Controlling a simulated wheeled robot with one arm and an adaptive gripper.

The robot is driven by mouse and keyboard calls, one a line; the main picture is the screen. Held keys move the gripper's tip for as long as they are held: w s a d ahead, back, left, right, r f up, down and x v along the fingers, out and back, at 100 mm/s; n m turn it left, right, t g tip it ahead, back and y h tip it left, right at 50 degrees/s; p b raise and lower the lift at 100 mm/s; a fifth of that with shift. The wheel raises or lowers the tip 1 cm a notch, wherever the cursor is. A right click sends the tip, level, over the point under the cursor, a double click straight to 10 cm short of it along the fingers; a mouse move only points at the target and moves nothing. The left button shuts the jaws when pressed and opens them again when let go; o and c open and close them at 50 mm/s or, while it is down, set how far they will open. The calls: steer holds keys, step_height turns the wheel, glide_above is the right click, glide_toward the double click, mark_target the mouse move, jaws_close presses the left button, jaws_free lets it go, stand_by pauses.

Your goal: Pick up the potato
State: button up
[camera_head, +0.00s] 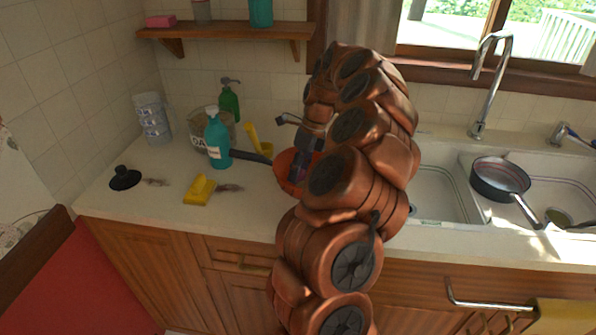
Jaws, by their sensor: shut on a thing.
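I cannot make out a potato in the head view. My copper-coloured arm reaches up and bends over the counter. My gripper (302,162) points down at an orange-red pan (283,180). The pan sits on the counter left of the sink, with its dark handle pointing left. My gripper's fingers are small and partly hidden by my arm. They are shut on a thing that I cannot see. My arm also covers the right part of the pan.
A teal bottle (217,140), a green dispenser (229,103) and a stack of cups (152,118) stand behind. A yellow object (199,189) and a black lid-like object (125,178) lie left. A pan (500,179) is at the sink (440,185). A shelf (228,33) hangs above.

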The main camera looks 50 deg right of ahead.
steer(key=shift+f, duration=0.2)
steer(key=o, duration=1.2)
steer(key=shift+r, duration=0.1)
steer(key=shift+c, duration=0.2)
steer(key=shift+r+p, duration=0.1)
steer(key=shift+p, duration=0.35)
steer(key=shift+d+r, duration=0.1)
steer(key=shift+d, duration=0.1)
steer(key=v, duration=0.1)
steer(key=b+v, duration=0.1)
steer(key=v, duration=0.1)
steer(key=b+v, duration=0.1)
steer(key=v, duration=0.1)
steer(key=shift+w+a+r, duration=0.1)
steer(key=shift+w+r, duration=0.05)
steer(key=shift+w, duration=0.2)
steer(key=shift+v, duration=1.05)
steer(key=shift+a, duration=0.15)
